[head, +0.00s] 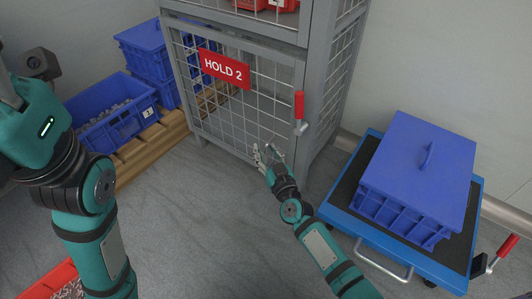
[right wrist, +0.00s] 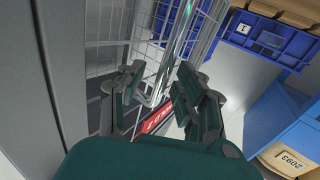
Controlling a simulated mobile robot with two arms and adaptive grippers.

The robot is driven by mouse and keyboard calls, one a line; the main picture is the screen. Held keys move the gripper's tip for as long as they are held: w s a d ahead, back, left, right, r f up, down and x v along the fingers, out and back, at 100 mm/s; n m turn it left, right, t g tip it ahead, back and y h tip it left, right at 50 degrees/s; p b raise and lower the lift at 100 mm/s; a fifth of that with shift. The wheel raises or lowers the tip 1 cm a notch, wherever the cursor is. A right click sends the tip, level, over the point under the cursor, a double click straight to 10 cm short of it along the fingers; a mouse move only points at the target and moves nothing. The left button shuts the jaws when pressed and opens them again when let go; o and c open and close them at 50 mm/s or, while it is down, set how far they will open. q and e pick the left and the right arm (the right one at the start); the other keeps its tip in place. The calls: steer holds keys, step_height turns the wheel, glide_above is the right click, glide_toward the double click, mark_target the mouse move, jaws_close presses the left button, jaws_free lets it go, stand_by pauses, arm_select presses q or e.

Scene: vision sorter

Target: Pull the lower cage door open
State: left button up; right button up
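The lower cage door (head: 238,118) is a grey-framed wire mesh panel with a red "HOLD 2" sign (head: 224,69). A red handle (head: 299,104) stands upright near its right edge. I cannot tell whether the door is fully closed. My right gripper (head: 266,150) is in front of the door's lower right part, below and left of the handle. In the right wrist view its fingers (right wrist: 160,88) are apart, with mesh and a piece of the red sign showing between them. I see no contact with the handle.
Blue crates (head: 110,117) stand on wooden pallets left of the cage. On the right, a blue trolley (head: 343,213) carries a lidded blue crate (head: 420,165). A red bin (head: 55,283) is at the bottom left. Grey floor (head: 200,225) in front of the cage is clear.

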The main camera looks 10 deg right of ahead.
jaws_close()
stand_by(0.5)
